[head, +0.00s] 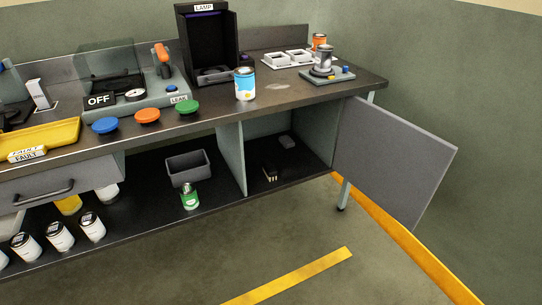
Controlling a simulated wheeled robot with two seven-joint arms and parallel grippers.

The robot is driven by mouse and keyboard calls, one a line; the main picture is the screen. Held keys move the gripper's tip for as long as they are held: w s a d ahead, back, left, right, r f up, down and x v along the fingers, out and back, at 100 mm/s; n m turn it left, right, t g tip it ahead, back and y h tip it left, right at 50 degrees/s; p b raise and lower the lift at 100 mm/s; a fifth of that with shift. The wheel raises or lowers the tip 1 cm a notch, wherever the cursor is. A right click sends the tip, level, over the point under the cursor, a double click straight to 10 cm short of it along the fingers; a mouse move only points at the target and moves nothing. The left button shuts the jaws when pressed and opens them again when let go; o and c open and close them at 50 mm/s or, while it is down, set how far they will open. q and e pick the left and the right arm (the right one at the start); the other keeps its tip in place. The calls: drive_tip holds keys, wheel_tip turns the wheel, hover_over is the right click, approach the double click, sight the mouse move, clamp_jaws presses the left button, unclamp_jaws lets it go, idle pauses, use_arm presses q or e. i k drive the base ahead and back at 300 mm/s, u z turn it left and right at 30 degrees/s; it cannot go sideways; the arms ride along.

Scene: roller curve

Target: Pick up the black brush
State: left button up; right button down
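A small black object with pale tips, which looks like the black brush (270,173), lies on the floor of the open cabinet under the right part of the bench. It is near the cabinet's front edge, and its details are too small to make out. Neither of my grippers shows in the head view.
The grey cabinet door (392,160) stands swung open to the right. A grey block (287,142) lies deeper in the cabinet. The floor in front is clear.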

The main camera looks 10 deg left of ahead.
sight(269, 171)
drive_tip(key=u, duration=0.05)
drive_tip(key=i, duration=2.1)
drive_tip(key=z, duration=0.6)
